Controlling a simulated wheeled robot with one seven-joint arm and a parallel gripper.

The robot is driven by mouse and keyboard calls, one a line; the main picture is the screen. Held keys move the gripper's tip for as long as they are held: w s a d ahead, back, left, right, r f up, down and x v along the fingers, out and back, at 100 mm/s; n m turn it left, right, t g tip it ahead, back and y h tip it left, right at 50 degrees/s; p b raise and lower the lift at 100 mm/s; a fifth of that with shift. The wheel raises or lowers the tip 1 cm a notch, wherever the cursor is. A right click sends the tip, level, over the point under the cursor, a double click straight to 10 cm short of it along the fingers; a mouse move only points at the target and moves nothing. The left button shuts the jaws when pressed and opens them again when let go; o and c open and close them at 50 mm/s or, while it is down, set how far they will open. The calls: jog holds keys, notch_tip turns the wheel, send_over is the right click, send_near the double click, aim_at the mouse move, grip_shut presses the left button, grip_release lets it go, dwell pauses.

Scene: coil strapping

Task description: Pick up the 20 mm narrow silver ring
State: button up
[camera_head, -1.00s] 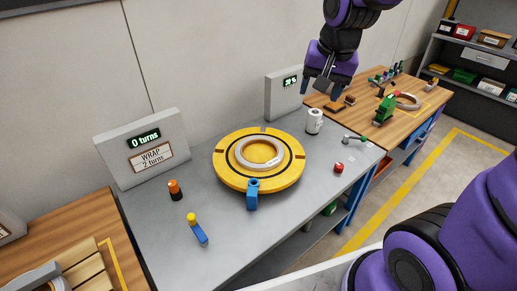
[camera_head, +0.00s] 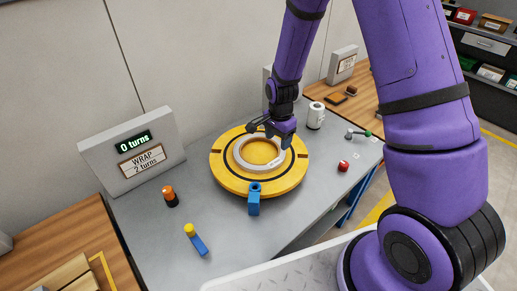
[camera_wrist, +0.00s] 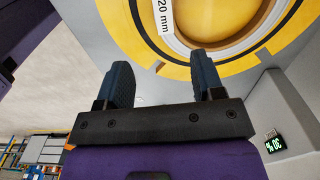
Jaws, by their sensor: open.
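The narrow silver ring (camera_head: 239,160) lies flat on the yellow round turntable (camera_head: 226,176), around its centre. In the wrist view part of the ring (camera_wrist: 192,47) shows at the top, with a white "20 mm" label on it. My gripper (camera_head: 274,134) is over the back right part of the turntable, close to the ring's far right side. In the wrist view both fingers of my gripper (camera_wrist: 160,68) are apart with nothing between them. The exact height of the fingers over the ring is hard to tell.
A blue post (camera_head: 254,203) stands at the turntable's front edge. An orange-topped item (camera_head: 171,197), a blue-and-yellow tool (camera_head: 197,240), a white roll (camera_head: 316,116) and a red piece (camera_head: 343,166) stand around it. A "0 turns" panel (camera_head: 133,148) is at left.

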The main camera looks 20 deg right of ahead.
aim_at(275, 162)
jog(key=shift+w+a+f, duration=0.1)
jog(key=shift+w+f, duration=0.1)
jog(key=shift+f, duration=2.75)
jog(key=shift+w+f, duration=0.15)
jog(key=shift+f, duration=2.8)
grip_shut()
jog(key=shift+r, duration=0.1)
